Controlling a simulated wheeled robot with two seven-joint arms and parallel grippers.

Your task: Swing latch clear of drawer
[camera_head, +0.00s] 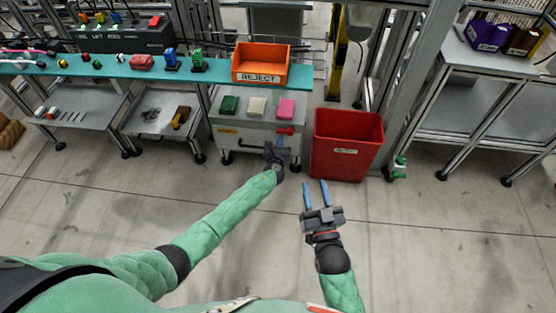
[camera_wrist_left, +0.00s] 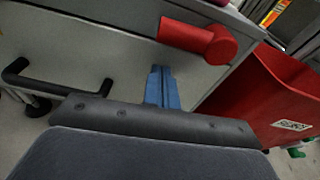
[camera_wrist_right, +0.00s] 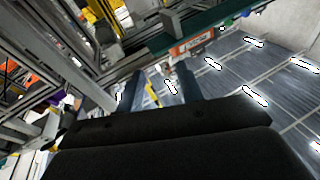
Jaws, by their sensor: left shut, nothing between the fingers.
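The red latch (camera_head: 284,131) sits on the front of the grey cabinet, near its right end. In the left wrist view the latch (camera_wrist_left: 190,37) points left from its round knob, lying across the top of the drawer front (camera_wrist_left: 112,62). The drawer has a black bar handle (camera_wrist_left: 58,88) at the left of that view. My left gripper (camera_head: 281,142) is at the cabinet front, just below the latch. Its blue fingers (camera_wrist_left: 161,84) are together and empty, and appear apart from the latch. My right gripper (camera_head: 315,187) is open and empty over the floor.
A red bin (camera_head: 346,158) stands close to the right of the cabinet. An orange reject tray (camera_head: 261,64) sits on the teal shelf above. Green, white and pink blocks lie on the cabinet top (camera_head: 243,119). The floor in front is clear.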

